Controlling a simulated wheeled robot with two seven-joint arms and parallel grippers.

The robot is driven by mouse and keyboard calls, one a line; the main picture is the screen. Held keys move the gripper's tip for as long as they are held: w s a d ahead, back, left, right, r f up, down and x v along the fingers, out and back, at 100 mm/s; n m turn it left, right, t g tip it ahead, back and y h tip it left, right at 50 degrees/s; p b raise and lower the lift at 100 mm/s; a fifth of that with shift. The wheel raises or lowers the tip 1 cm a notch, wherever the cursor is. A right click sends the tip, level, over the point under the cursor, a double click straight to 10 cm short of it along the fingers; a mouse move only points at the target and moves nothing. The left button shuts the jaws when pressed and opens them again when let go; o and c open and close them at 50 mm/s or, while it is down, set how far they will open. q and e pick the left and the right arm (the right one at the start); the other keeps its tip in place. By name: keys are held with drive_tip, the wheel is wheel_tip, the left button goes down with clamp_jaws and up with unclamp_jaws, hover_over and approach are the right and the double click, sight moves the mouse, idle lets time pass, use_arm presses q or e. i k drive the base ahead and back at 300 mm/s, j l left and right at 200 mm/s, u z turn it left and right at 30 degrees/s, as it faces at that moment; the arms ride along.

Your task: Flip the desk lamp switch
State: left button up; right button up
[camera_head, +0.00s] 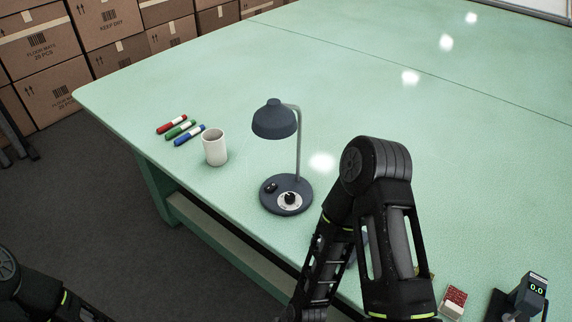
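A dark grey-blue desk lamp (274,121) stands upright on the green table. Its domed shade hangs from a grey curved post above a round base (286,209). On the base are a small black rocker-like control (270,187) at the left and a black knob on a white dial (289,199) at the front. I cannot tell from the shade whether the lamp is lit. My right arm bends just right of the lamp and runs down out of the frame; its fingertips are not visible. My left arm shows only at the bottom left corner, with its gripper out of view.
The table (330,60) behind the lamp is clear. Boxes (110,28) stand behind.

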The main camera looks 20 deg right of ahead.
sight(271, 187)
drive_tip(key=j+z, duration=0.1)
drive_tip(key=j, duration=0.95)
drive_tip(key=k+j, duration=0.1)
drive_tip(key=j, duration=0.95)
drive_tip(key=i+l, duration=0.15)
drive_tip(key=l, duration=0.15)
drive_tip(key=i+l, duration=0.15)
drive_tip(key=l, duration=0.2)
drive_tip(key=z, duration=0.05)
